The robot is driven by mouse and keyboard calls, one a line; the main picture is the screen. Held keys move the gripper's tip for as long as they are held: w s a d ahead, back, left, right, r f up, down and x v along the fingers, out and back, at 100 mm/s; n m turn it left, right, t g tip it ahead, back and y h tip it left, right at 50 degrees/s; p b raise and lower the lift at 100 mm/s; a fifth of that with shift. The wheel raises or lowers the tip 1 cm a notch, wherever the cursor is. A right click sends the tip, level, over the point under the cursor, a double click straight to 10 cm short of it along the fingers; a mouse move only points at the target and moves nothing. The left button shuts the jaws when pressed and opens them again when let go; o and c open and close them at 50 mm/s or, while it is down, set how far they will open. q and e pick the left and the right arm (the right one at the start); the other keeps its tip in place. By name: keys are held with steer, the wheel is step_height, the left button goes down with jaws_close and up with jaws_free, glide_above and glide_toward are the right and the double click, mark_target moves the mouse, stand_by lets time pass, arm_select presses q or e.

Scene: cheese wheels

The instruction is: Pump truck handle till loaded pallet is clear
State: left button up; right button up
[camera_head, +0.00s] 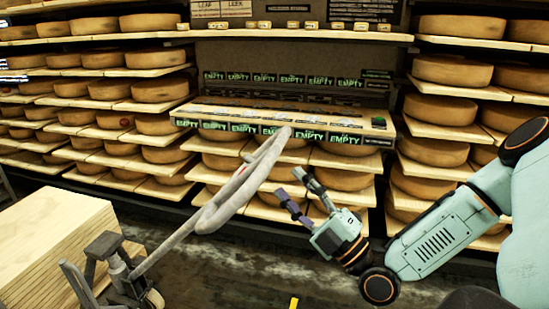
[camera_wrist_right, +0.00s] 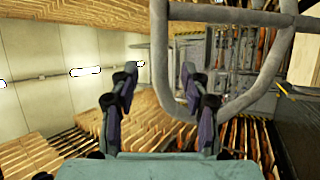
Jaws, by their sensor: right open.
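The truck handle (camera_head: 240,185) is a grey looped bar that rises from the pump truck (camera_head: 122,272) at the lower left and leans to the right in the head view. My right gripper (camera_head: 294,190) is open and empty, just right of the handle loop. A pale wooden block-like load (camera_head: 50,250) stands at the left by the truck. The pallet under it cannot be made out. My left gripper is not in view.
Shelves with many cheese wheels (camera_head: 445,108) line the back wall. A middle shelf (camera_head: 290,118) carries labels reading EMPTY. The dark floor (camera_head: 215,270) between truck and shelves is open, with a small yellow mark (camera_head: 294,303).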

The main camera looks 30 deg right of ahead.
mark_target(269, 162)
steer(key=shift+b+x, duration=2)
steer(key=shift+x, duration=1.9)
steer(key=shift+s, duration=0.1)
steer(key=shift+c, duration=0.2)
steer(key=shift+a, duration=0.1)
jaws_close()
